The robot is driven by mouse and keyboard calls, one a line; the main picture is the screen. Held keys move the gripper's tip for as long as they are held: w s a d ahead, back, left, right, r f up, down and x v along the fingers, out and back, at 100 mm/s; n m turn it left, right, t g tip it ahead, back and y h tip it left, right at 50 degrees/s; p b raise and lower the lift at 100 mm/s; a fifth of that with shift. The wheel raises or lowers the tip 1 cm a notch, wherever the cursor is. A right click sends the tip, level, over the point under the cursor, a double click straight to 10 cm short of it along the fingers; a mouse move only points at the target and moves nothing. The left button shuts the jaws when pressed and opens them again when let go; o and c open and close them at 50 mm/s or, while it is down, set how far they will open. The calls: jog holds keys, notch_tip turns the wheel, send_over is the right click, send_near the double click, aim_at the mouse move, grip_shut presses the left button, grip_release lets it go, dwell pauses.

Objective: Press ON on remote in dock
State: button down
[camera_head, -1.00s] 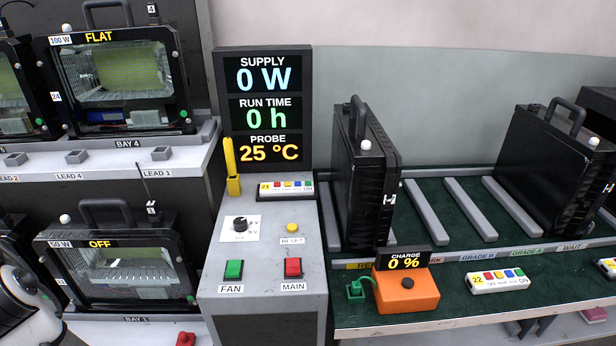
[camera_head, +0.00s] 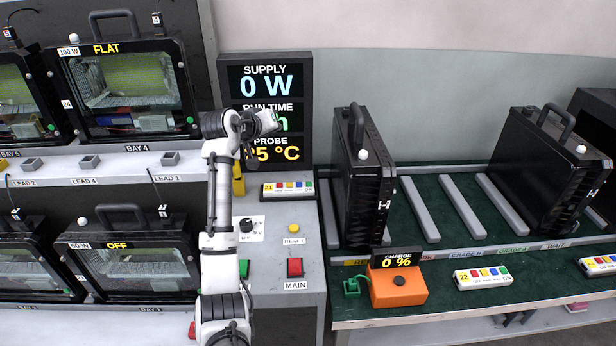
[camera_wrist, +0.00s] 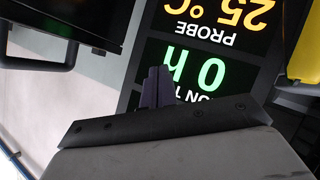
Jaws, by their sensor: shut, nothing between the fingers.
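A white remote (camera_head: 287,190) marked 21, with coloured buttons and ON lettering at its right end, sits in a holder at the back of the grey console, below the display board (camera_head: 306,112). A second remote (camera_head: 483,277), marked 22, lies on the green bench. My gripper (camera_head: 272,122) is raised in front of the display, above and a little left of remote 21, apart from it. In the wrist view its dark fingers (camera_wrist: 158,88) are together and empty, before the display's run-time digits. No remote shows in the wrist view.
A yellow upright piece (camera_head: 238,184) stands left of remote 21, partly behind my arm. The console has a black knob (camera_head: 246,225), a yellow reset button (camera_head: 294,228) and a red main button (camera_head: 295,267). Black housings (camera_head: 362,180) and an orange charger (camera_head: 398,287) stand right.

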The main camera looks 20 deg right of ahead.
jog(key=s+d+f+m+g+p, duration=0.1)
jog(key=s+d+f+g, duration=0.3)
jog(key=d, duration=0.3)
jog(key=shift+d+f+m+g+y, duration=0.3)
jog(key=shift+d+f+g, duration=0.1)
jog(key=shift+f+g, duration=0.25)
jog(key=shift+f, duration=0.15)
jog(key=b, duration=0.6)
send_over(306, 186)
notch_tip(306, 186, down, 7)
jog(key=shift+r, duration=0.2)
jog(key=shift+f, duration=0.95)
jog(key=shift+f, duration=0.1)
jog(key=shift+f, duration=0.35)
